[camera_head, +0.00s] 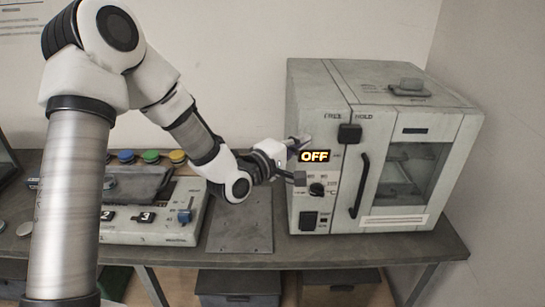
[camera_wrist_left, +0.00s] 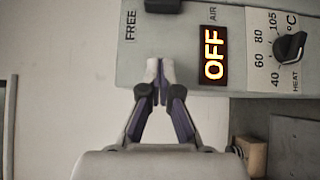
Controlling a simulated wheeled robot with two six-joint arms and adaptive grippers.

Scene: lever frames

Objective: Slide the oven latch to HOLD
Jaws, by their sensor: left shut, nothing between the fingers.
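The grey oven (camera_head: 405,88) stands at the right end of the bench. Its black latch knob (camera_head: 349,133) is on the upper front, below and between the printed words FREE and HOLD; I cannot tell its exact setting. In the left wrist view the latch (camera_wrist_left: 163,5) is cut off at the top edge, near the FREE label. My left gripper (camera_head: 303,142) is shut and empty in front of the oven's left front panel, left of and below the latch. In the wrist view its fingertips (camera_wrist_left: 159,68) meet beside the lit OFF display (camera_wrist_left: 214,55), apart from the latch.
A dark vertical door handle (camera_head: 360,185) stands out right of the control panel. A black dial (camera_head: 317,189) is below the OFF display. A control box (camera_head: 150,222) with coloured buttons sits left on the bench. A flat metal plate (camera_head: 240,230) lies between.

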